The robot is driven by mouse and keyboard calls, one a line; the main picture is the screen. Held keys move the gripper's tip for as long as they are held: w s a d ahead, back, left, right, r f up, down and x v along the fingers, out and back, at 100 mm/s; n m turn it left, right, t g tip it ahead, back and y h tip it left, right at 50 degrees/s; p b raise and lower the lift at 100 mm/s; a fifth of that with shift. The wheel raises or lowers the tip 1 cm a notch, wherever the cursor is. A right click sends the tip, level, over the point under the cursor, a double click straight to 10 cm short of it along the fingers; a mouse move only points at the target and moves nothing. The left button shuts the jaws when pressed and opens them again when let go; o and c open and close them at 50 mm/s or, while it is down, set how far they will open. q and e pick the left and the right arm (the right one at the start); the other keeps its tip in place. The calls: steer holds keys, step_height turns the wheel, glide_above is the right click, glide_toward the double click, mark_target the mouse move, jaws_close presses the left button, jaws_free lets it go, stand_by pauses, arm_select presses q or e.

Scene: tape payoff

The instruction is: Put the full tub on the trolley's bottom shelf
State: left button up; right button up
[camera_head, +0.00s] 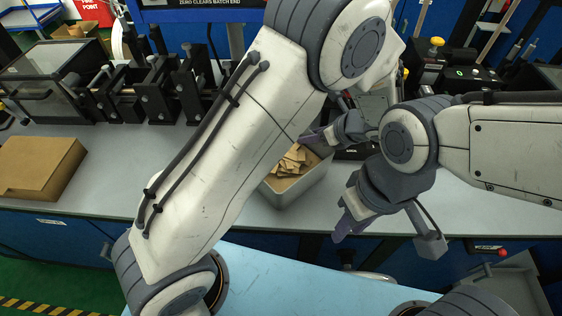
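A grey tub (297,193) filled with tan cardboard-like pieces (292,164) stands upright near the front edge of the grey bench. My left arm crosses in front of it and hides its left part. My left gripper (318,138) is at the tub's far right rim; whether it touches the rim is unclear. My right gripper (349,224) points down just right of the tub, apart from it, near the bench's front edge. The finger gaps of both grippers are not clear. A light blue flat surface (290,268) lies below the bench front; I cannot tell whether it is the trolley.
A closed cardboard box (40,167) sits on the bench (110,180) at left. Black machine fixtures (150,88) stand behind. A grey bin-like object (505,285) is at lower right, by a red knob (502,252). The bench between box and my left arm is clear.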

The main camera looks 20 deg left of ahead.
arm_select(q)
steer(key=shift+w+a+f, duration=0.2)
steer(key=shift+a+f, duration=0.15)
jaws_close()
stand_by(1.2)
